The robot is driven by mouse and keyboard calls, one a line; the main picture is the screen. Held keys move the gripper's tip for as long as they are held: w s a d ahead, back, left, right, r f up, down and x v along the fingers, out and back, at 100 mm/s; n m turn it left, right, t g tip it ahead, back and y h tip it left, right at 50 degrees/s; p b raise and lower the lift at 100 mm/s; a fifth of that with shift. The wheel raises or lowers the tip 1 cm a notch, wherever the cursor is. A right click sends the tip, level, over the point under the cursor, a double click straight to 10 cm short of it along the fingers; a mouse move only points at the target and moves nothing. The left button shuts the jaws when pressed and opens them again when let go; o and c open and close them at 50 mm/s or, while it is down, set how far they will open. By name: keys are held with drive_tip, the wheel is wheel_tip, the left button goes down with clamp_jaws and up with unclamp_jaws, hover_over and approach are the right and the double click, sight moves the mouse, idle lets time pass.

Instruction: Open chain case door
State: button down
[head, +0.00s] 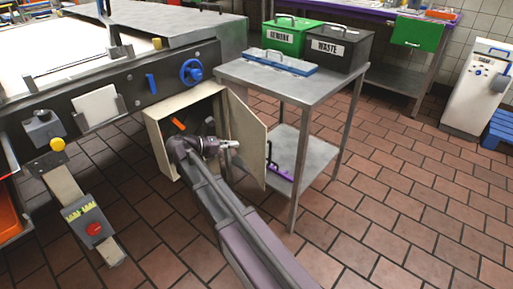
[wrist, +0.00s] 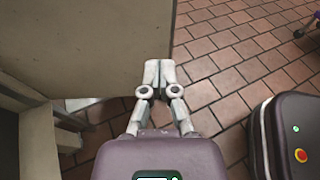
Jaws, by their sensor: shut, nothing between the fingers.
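The chain case is a cream box (head: 158,139) under the conveyor frame, with its door (head: 247,138) swung open on the right side. In the wrist view the door panel (wrist: 90,45) fills the upper left, and its edge is just behind my fingertips. My gripper (head: 236,145) is in front of the door's inner face, with fingers together and nothing in them. In the wrist view my gripper (wrist: 159,70) points at the door's free edge; I cannot tell whether it touches. An orange thing (head: 178,124) shows inside the case. My arm hides part of the case opening.
A steel table (head: 290,85) stands just right of the door, carrying a green REWORK bin (head: 287,38), a dark WASTE bin (head: 338,48) and a blue case (head: 280,63). A blue handwheel (head: 191,71) is above the case. Tiled floor (head: 390,200) is clear to the right.

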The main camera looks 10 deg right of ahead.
sight(262, 134)
drive_tip(key=shift+s+a+r+t+h+b, duration=0.15)
drive_tip(key=shift+a+t+h+b, duration=0.1)
drive_tip(key=shift+a+h+b, duration=0.4)
drive_tip(key=shift+s+a+t+h+b, duration=0.2)
drive_tip(key=shift+a+h+b, duration=0.15)
drive_tip(key=shift+a, duration=0.5)
drive_tip(key=shift+s+a+r+t+h+b, duration=0.1)
drive_tip(key=shift+a+t+h+b, duration=0.25)
drive_tip(key=shift+a+b, duration=0.3)
drive_tip(key=shift+f, duration=0.1)
drive_tip(key=x, duration=1.3)
drive_tip(key=shift+d, duration=0.45)
